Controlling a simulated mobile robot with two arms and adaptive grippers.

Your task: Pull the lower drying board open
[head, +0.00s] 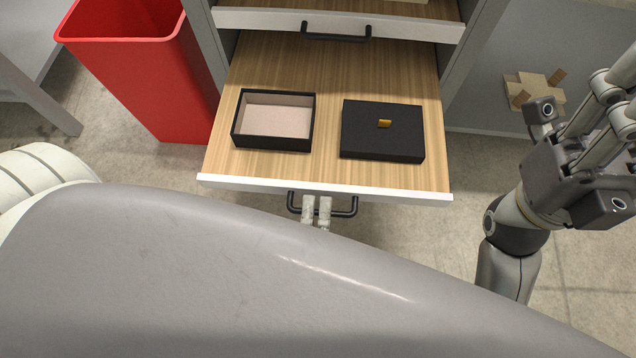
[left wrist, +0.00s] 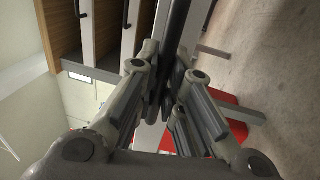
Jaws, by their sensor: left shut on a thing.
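The lower drying board (head: 300,60) is a wood-topped drawer with a white front edge. It stands far out from the cabinet in the head view. Its black bar handle (head: 345,212) is below the front edge. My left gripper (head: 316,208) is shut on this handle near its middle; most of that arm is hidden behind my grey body. In the left wrist view the fingers (left wrist: 168,88) close around a dark bar. My right gripper (head: 590,140) is off to the right, away from the board, its fingertips cut off by the picture edge.
On the board lie an open black box with a pale lining (head: 272,121) and a black lid or box with a gold tab (head: 383,131). The upper board (head: 340,22) has its own handle. A red bin (head: 135,70) stands left.

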